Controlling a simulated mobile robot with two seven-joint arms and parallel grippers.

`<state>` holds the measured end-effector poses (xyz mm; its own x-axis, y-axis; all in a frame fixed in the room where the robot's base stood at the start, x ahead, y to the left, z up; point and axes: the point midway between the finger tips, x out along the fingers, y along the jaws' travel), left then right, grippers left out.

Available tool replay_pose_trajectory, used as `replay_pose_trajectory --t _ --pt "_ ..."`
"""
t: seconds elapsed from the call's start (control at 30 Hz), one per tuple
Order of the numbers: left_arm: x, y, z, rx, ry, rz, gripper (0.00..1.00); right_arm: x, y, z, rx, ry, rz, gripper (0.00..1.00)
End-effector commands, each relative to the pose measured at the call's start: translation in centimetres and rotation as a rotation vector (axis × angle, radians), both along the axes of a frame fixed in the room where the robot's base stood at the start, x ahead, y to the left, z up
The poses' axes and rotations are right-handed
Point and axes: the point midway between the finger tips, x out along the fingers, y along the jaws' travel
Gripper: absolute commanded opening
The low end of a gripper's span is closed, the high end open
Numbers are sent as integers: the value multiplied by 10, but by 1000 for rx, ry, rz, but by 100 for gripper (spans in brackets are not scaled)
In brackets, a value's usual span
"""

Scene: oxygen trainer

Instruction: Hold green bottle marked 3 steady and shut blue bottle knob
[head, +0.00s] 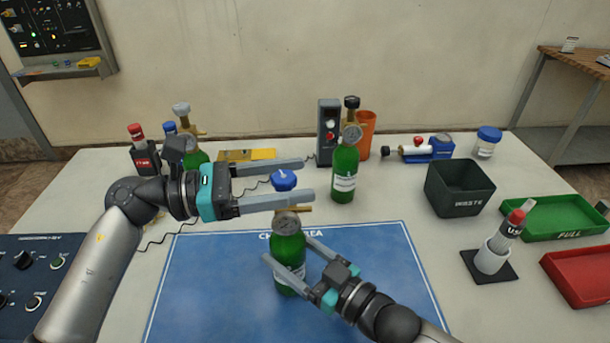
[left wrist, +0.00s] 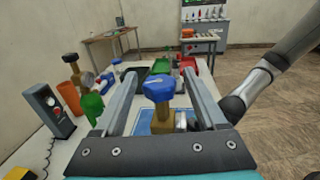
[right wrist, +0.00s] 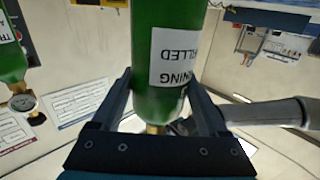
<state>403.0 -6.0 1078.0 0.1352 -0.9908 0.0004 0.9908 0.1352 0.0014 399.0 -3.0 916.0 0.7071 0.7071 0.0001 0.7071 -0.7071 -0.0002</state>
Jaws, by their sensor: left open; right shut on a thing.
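A green bottle (head: 288,262) stands upright on the blue mat (head: 205,285), with a gauge and brass valve topped by a blue knob (head: 284,180). I cannot read a number 3 on it. My right gripper (head: 287,248) is shut on its body; the bottle (right wrist: 160,65) fills the space between the fingers in the right wrist view, its white label partly visible. My left gripper (head: 308,178) is open at knob height, one finger on each side of the blue knob. The left wrist view shows the knob (left wrist: 158,88) between the fingers, with gaps on both sides.
Another green bottle with a black knob (head: 344,172) stands behind, beside a grey box (head: 328,130) and an orange cup (head: 366,130). A third green bottle (head: 196,160) is partly hidden behind my left arm. A waste bin (head: 459,190) and green tray (head: 560,222) are at right.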

Motion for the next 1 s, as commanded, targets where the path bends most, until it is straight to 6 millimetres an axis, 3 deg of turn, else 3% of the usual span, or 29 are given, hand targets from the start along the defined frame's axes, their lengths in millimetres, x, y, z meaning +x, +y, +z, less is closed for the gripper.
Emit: replay_pose_trajectory --t 0.2,0.53,1.0 --pt "3 -21 0 0 3 1 74 0 0 0 -1 -1 -1 0" --pt "4 -24 0 1 2 0 74 0 0 0 -1 -1 -1 0" --pt "3 -24 0 1 3 0 21 0 0 0 -1 -1 -1 0"
